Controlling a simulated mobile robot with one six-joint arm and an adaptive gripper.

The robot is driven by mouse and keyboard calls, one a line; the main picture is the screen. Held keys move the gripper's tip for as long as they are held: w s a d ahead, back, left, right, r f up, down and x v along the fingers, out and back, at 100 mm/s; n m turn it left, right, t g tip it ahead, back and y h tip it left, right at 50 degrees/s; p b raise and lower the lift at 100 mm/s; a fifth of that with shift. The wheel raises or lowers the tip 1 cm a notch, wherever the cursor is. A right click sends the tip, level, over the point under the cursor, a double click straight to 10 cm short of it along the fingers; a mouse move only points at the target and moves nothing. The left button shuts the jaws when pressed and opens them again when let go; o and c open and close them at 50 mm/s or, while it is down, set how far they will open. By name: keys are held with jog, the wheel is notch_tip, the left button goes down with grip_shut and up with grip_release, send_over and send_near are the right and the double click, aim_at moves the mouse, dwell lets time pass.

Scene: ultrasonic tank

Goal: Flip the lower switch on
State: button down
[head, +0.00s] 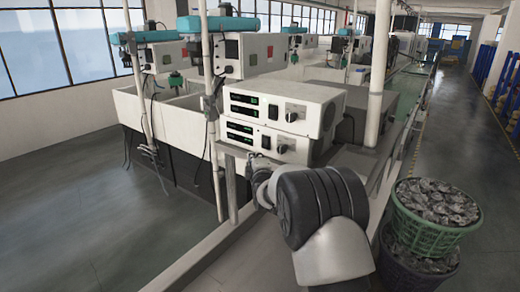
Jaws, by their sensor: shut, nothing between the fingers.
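Two white control units are stacked on a stand in the middle of the head view. The upper unit (284,97) has a green display, a dark switch (272,112) and a round knob. The lower unit (239,143) has its own green display, a dark lower switch (266,142) and a knob (283,149). My gripper (251,163) is small in view, just below the lower unit's front and near the lower switch. It looks shut and empty. Its fingertips are hard to make out, and I cannot tell whether they touch the panel. The switch positions are too small to read.
A white pole (380,55) stands right of the units and another post (210,100) left of them. White tanks (180,117) lie behind left. A green basket (435,215) of metal parts sits at the right. The aisle floor (455,120) is clear.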

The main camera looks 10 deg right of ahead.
aim_at(261, 150)
jog(key=w+d, duration=0.1)
jog(key=w, duration=0.1)
jog(key=w+d+p, duration=0.1)
jog(key=w, duration=0.2)
jog(key=w+d+f+p, duration=0.1)
jog(key=w, duration=0.1)
jog(key=shift+w, duration=0.35)
jog(key=s+b, duration=0.3)
jog(key=s, duration=0.8)
jog(key=shift+s+d+n+t+b, duration=0.15)
jog(key=shift+s+n+t+b, duration=0.1)
jog(key=shift+n+t+b, duration=0.05)
dwell(0.3)
